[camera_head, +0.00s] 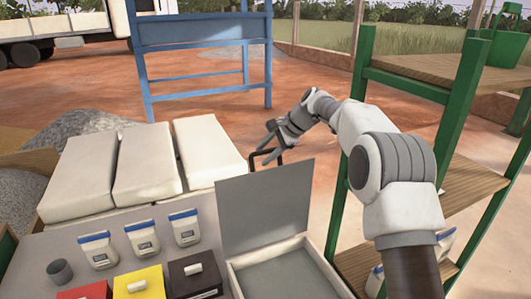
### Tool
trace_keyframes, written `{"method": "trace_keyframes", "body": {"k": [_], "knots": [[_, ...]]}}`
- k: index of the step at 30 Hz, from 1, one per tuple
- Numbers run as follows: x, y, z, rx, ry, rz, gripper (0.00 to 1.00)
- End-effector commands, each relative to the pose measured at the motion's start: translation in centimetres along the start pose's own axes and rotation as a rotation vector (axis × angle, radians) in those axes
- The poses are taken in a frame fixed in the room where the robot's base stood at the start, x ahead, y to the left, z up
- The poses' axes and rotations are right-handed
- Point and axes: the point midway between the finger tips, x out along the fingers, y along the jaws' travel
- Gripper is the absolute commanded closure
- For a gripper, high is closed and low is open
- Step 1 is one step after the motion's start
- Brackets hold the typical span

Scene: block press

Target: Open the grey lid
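The grey lid (265,207) stands raised, close to upright, at the back of a shallow white-rimmed box (236,278). The inside of the box is exposed and looks empty. A dark handle (254,160) sticks out behind the lid's top edge. My gripper (272,138) is just above and beside this handle, with its fingers apart. I see nothing between the fingers. Whether a finger touches the handle is too small to tell.
White sacks (147,163) lie left of the lid. Small white packets (142,237), a dark cup (60,271) and red, yellow (139,283) and black blocks are on the grey tabletop. A green shelf (455,110) stands close on the right of my arm.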

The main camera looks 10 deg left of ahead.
Motion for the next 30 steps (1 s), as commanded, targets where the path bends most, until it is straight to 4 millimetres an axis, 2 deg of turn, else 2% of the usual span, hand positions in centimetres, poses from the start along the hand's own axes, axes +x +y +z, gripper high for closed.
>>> {"method": "trace_keyframes", "body": {"k": [6,11,24,30], "knots": [[-0.3,0.0,0.0,0.0,0.0,-0.002,0.5],[-2.2,0.0,-0.1,0.0,0.002,-0.004,0.5],[-12.8,0.0,-0.1,-0.001,0.003,-0.004,0.5],[-16.1,0.0,-0.1,0.001,0.002,-0.002,0.5]]}}
